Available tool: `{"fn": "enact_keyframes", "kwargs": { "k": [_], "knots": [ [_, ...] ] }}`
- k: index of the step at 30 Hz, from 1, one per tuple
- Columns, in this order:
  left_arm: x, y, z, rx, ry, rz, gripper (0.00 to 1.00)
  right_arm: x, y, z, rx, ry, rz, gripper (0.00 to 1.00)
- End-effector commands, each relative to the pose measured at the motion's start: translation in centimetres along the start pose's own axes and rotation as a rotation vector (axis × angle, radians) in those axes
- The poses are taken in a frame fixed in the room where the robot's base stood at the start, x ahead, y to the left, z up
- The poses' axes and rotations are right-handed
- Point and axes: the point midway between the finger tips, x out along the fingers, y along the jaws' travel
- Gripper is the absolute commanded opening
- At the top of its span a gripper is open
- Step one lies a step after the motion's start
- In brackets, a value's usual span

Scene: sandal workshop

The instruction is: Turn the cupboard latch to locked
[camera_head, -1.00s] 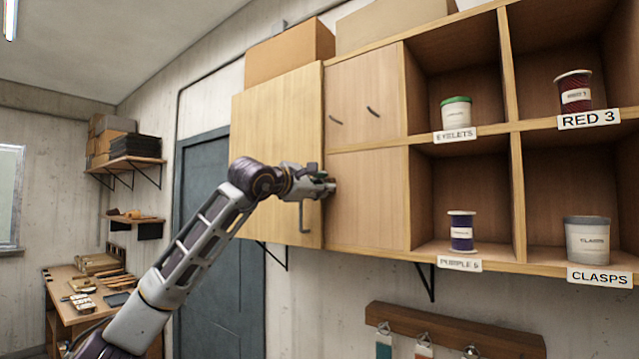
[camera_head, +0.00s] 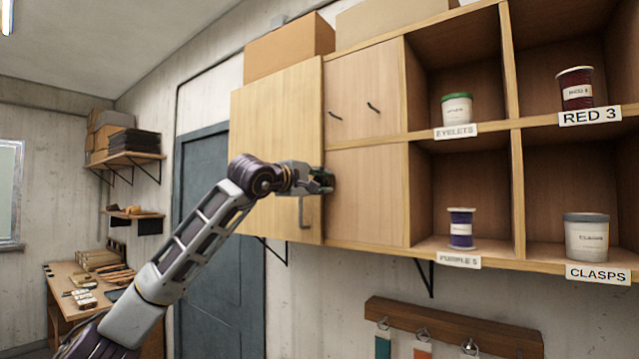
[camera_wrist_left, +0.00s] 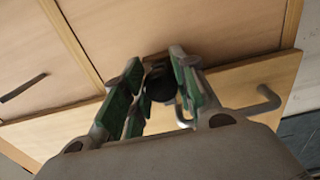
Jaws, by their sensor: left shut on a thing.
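My left gripper (camera_head: 326,181) is at the door's right edge, shut on the latch. The gripper hides most of the latch in the head view. In the left wrist view the latch (camera_wrist_left: 160,83) shows as a dark rounded knob between the green-padded fingers (camera_wrist_left: 158,92). Its exact angle cannot be made out. The handle also shows there (camera_wrist_left: 262,103), just right of the fingers. My right gripper is out of view.
Open shelves right of the cupboard hold an eyelets tub (camera_head: 457,108), a purple spool (camera_head: 461,230), a red spool (camera_head: 575,88) and a clasps tub (camera_head: 586,238). A hook rail (camera_head: 450,328) is below. A cardboard box (camera_head: 288,48) sits on top. A grey door (camera_head: 205,250) stands behind my arm.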

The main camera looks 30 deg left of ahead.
Motion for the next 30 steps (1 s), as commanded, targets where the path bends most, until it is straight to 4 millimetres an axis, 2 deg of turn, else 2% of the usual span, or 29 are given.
{"fn": "enact_keyframes", "kwargs": {
  "k": [14,15,19,20,30],
  "knots": [
    [0.06,-0.19,0.11,0.02,-0.002,-0.004,0.04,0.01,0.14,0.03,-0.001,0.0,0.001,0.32],
    [0.06,-0.2,0.12,0.02,-0.002,-0.004,0.31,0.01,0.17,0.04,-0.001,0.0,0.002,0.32],
    [0.06,-0.18,0.1,0.019,-0.001,-0.004,0.47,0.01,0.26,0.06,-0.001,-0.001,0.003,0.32],
    [0.06,-0.17,0.09,0.019,-0.001,-0.003,0.5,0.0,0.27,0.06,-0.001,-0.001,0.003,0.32],
    [-0.02,-0.08,0.02,0.018,0.0,-0.002,0.5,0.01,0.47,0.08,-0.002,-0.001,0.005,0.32]
  ]
}}
